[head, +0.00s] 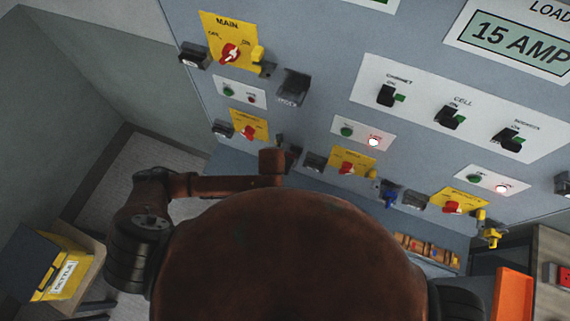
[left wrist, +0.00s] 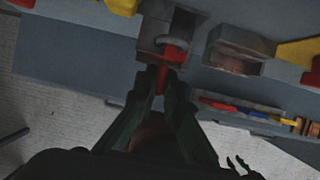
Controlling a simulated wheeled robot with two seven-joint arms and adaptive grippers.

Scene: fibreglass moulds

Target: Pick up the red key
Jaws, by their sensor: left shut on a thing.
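The red key (left wrist: 174,52) is in the left wrist view, partly inside a dark box (left wrist: 168,32) on the grey panel, with a grey ring around it. My left gripper (left wrist: 164,80) is shut on its lower red part, directly below the box. In the head view my left arm reaches in from the left to the panel's lower part. There the gripper is largely hidden behind the arm, and I cannot make out the red key. My right gripper is not in view.
A blue key (head: 389,200) and a yellow key (head: 491,238) hang on the panel further right. Red switches on yellow plates, such as the main switch (head: 229,54), stand out nearby. A shelf (left wrist: 235,122) with coloured items lies below. A yellow box (head: 62,266) stands at lower left.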

